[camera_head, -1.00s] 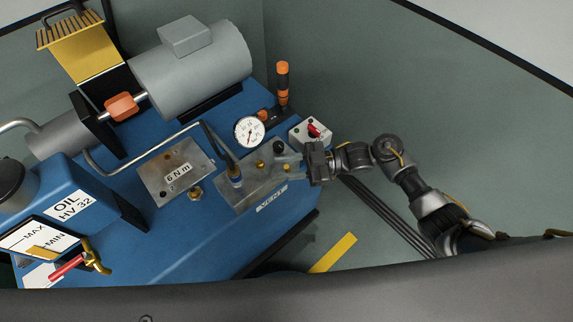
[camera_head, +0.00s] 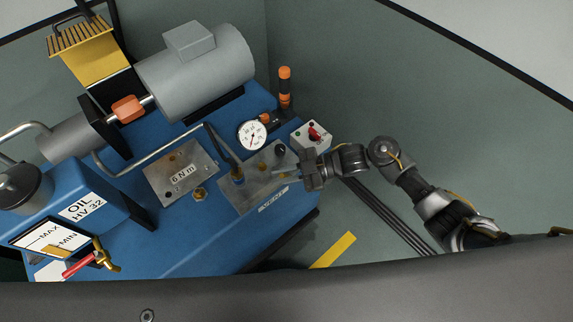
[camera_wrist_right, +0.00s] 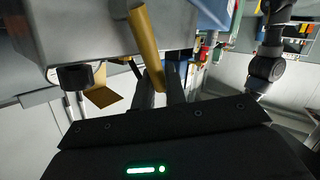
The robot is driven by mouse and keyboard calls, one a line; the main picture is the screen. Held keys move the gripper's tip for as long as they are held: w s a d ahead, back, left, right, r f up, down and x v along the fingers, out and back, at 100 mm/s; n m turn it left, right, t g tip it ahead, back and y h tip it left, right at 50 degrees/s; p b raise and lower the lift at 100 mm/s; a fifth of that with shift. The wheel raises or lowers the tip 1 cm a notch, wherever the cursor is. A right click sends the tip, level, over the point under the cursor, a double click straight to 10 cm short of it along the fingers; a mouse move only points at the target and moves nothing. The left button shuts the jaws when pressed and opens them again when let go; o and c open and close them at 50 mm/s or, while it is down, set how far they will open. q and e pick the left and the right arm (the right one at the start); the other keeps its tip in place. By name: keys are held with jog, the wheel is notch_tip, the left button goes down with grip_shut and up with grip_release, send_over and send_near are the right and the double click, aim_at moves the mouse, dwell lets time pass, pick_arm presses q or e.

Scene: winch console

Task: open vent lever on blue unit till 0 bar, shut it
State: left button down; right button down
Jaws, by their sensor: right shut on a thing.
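The blue unit (camera_head: 190,236) fills the left and middle of the head view. A grey metal block (camera_head: 240,200) sits on its near right part. A round white gauge (camera_head: 251,135) stands behind the block; its needle is too small to read exactly. My right gripper (camera_head: 294,174) reaches in from the right over the block's right end. In the right wrist view, a yellow vent lever (camera_wrist_right: 146,40) runs down to between the fingers of my right gripper (camera_wrist_right: 163,80), which is shut on it. The fingers hide the lever in the head view. My left gripper is not in view.
A small white box with a red switch (camera_head: 315,133) stands just behind my right gripper. An orange-topped post (camera_head: 285,85) rises beside the gauge. A red-handled brass valve (camera_head: 93,262) is at the lower left. Dark cables run on the floor to the right.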

jog(key=shift+s+a+h, duration=0.15)
jog(key=shift+h, duration=0.15)
jog(key=shift+f, duration=0.15)
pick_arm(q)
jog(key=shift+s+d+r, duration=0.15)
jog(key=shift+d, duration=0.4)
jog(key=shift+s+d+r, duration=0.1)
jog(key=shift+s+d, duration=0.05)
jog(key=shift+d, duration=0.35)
pick_arm(e)
jog(key=c, duration=1.6)
grip_release()
jog(key=shift+c, duration=0.2)
jog(key=shift+o, duration=0.9)
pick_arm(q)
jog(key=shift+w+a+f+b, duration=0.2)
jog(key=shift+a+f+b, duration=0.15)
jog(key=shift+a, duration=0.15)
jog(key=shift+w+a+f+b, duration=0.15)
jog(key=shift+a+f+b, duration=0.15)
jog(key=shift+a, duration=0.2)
pick_arm(e)
jog(key=v, duration=1)
jog(key=shift+d, duration=0.3)
